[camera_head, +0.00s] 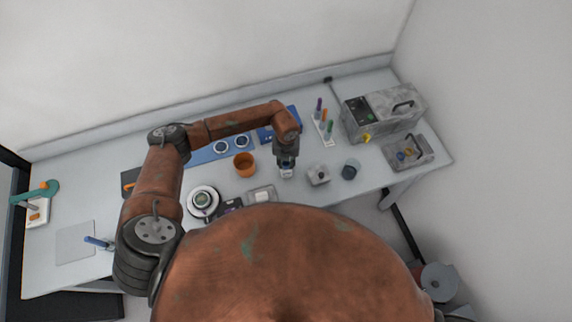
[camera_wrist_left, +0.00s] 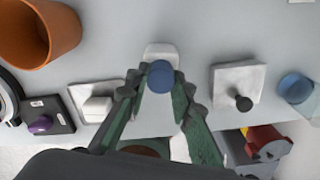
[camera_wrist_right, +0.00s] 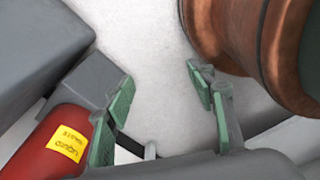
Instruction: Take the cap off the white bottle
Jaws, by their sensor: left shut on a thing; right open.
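The white bottle (camera_wrist_left: 161,50) stands on the table under my left gripper, and its blue cap (camera_wrist_left: 160,77) shows between the fingertips in the left wrist view. In the head view the bottle (camera_head: 286,174) is small and mostly hidden below the gripper. My left gripper (camera_wrist_left: 160,82), which also shows in the head view (camera_head: 286,168), points down and is shut on the blue cap. The bottle looks upright. My right gripper (camera_wrist_right: 160,92) is open and empty, away from the tabletop.
An orange cup (camera_head: 245,165) stands left of the bottle. A light block with a dark knob (camera_wrist_left: 238,84) and a blue glass dish (camera_head: 350,170) stand to its right. A red canister (camera_wrist_right: 45,145) is near my right gripper. A grey machine (camera_head: 383,112) stands at the back right.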

